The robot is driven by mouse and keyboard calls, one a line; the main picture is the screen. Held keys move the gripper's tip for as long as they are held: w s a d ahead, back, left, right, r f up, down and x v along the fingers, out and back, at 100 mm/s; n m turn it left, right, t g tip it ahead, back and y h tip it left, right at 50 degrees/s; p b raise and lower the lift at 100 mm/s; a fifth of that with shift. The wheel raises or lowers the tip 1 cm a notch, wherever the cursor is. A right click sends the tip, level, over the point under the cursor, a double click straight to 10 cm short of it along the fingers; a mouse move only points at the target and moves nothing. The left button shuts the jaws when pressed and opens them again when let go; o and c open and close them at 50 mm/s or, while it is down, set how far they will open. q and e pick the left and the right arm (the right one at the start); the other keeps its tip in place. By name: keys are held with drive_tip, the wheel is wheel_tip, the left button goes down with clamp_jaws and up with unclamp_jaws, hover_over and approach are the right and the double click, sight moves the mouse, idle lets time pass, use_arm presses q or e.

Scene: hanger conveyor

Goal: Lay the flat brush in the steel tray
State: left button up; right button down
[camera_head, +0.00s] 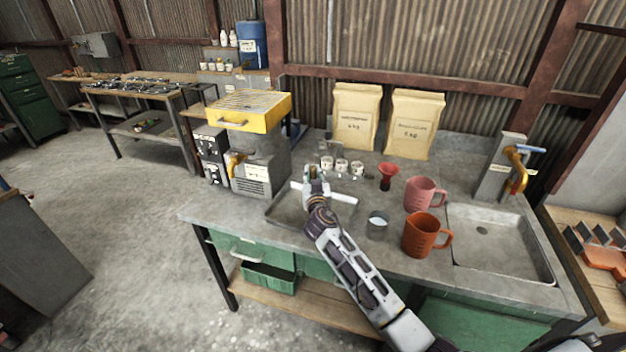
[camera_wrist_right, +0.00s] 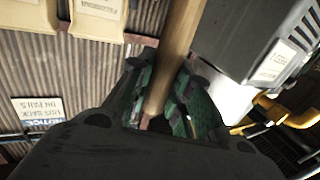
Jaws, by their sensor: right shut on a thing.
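My right gripper (camera_head: 316,181) is shut on a wooden handle (camera_wrist_right: 181,45), which I take to be the flat brush; its bristle end is not clear in either view. In the right wrist view the green-padded fingers (camera_wrist_right: 165,100) close on both sides of the handle. In the head view the gripper is over the steel tray (camera_head: 286,212), a shallow grey tray on the bench left of the middle. The forearm hides part of the tray. Whether the brush touches the tray I cannot tell. My left gripper is not in view.
A grey machine with a yellow top (camera_head: 250,112) stands left of the tray. Small white jars (camera_head: 342,166), a red funnel (camera_head: 388,176) and a grey cup (camera_head: 377,225) are close by. A pink jug (camera_head: 420,193) and an orange jug (camera_head: 420,236) stand before the sink (camera_head: 500,240).

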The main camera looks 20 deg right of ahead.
drive_tip(key=shift+f, duration=0.65)
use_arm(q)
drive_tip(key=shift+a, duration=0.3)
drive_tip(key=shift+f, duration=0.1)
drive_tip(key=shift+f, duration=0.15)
use_arm(e)
drive_tip(key=shift+f, duration=0.15)
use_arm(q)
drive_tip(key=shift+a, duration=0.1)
use_arm(e)
drive_tip(key=c, duration=1.3)
unclamp_jaws()
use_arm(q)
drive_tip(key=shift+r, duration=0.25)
